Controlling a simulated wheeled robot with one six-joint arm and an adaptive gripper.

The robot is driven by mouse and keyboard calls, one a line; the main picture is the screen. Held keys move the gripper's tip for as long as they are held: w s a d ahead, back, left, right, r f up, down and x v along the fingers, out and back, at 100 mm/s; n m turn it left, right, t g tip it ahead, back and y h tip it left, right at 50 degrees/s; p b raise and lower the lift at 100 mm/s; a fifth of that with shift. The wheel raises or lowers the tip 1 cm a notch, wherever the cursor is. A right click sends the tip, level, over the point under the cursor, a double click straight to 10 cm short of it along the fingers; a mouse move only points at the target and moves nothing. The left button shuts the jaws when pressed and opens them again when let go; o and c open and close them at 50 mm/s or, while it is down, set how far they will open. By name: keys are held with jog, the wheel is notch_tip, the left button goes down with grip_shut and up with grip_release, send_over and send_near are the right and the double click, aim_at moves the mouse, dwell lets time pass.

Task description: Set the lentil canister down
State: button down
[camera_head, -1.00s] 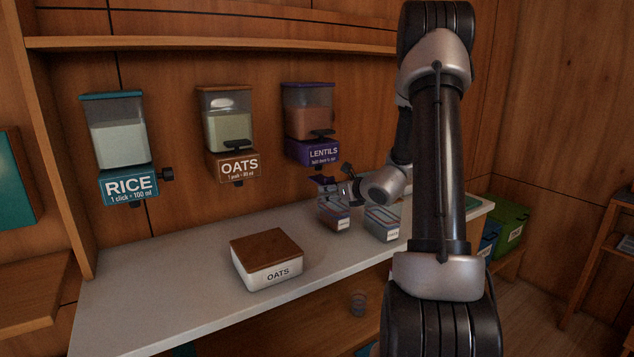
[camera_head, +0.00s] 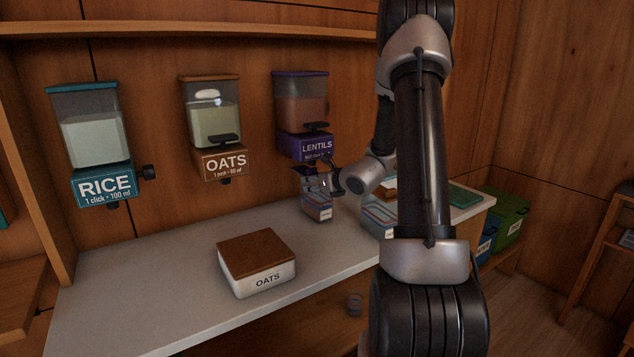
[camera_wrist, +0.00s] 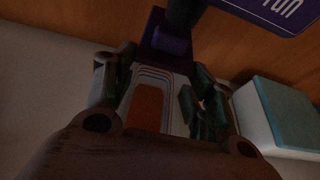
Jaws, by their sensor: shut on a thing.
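My gripper (camera_head: 321,182) is shut on a small clear canister with coloured stripes (camera_head: 317,208), just below the purple lentils dispenser (camera_head: 303,118). In the wrist view the canister (camera_wrist: 150,103) is between the two fingers (camera_wrist: 155,95), with orange-brown contents showing inside. Its base is close to the pale counter (camera_head: 150,290); I cannot tell whether it touches. A second striped container (camera_head: 377,220) stands on the counter to its right, partly hidden by my arm.
A white oats box with a brown lid (camera_head: 257,262) stands on the counter at front left. Rice (camera_head: 92,142) and oats (camera_head: 212,125) dispensers hang on the wall. A white box with a teal top (camera_wrist: 282,112) is close on the right in the wrist view. Counter between oats box and canister is clear.

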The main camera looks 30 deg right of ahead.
jog(key=shift+f, duration=0.15)
jog(key=shift+c, duration=1.8)
grip_release()
